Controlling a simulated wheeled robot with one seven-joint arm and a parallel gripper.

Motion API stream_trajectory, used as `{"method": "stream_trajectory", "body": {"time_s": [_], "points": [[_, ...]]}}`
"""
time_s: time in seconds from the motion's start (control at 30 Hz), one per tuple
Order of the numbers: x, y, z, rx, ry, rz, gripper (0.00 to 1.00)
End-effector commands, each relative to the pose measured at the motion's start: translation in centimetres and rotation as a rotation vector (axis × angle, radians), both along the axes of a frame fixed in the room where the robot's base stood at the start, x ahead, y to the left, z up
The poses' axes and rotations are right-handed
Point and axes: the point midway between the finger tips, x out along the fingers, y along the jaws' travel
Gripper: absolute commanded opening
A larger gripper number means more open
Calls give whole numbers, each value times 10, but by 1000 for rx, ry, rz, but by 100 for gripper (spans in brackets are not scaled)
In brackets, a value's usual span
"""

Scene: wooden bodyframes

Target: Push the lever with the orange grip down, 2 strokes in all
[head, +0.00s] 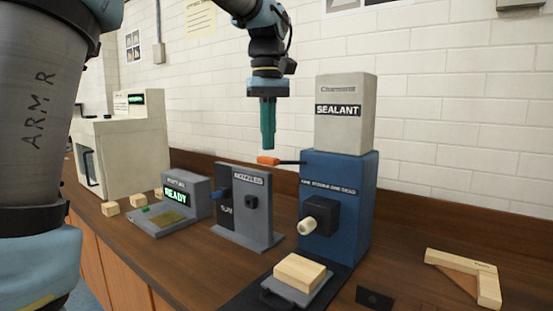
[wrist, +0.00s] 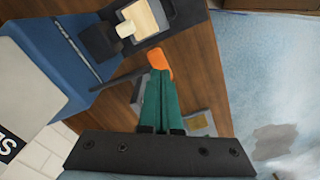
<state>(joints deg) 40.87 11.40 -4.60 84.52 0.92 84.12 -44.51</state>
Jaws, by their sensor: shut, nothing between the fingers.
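The lever's orange grip (head: 268,160) sits at the end of a dark rod on the left side of the blue sealant machine (head: 340,200). The rod looks about level. My gripper (head: 268,146) has teal fingers, is shut and empty, and points down just above the orange grip. In the wrist view, the orange grip (wrist: 159,62) shows right at the fingertips (wrist: 160,78). I cannot tell whether they touch. The dark rod (wrist: 112,82) runs from the grip to the machine. A wooden block (head: 300,272) lies on the small tray (head: 318,292) below the machine's nozzle (head: 308,227).
A grey nozzle stand (head: 262,235) is left of the machine. A console showing READY (head: 178,208) and a beige machine (head: 125,155) stand further left. A wooden square (head: 487,282) and a small dark plate (head: 374,298) lie at the right. Bare worktop lies between them.

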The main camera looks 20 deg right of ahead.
Motion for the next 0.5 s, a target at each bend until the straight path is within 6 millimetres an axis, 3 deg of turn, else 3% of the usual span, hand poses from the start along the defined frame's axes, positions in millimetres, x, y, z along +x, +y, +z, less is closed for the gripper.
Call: {"method": "stream_trajectory", "body": {"time_s": [0.5], "points": [[0, 0, -19, 1, 1, 0, 0]]}}
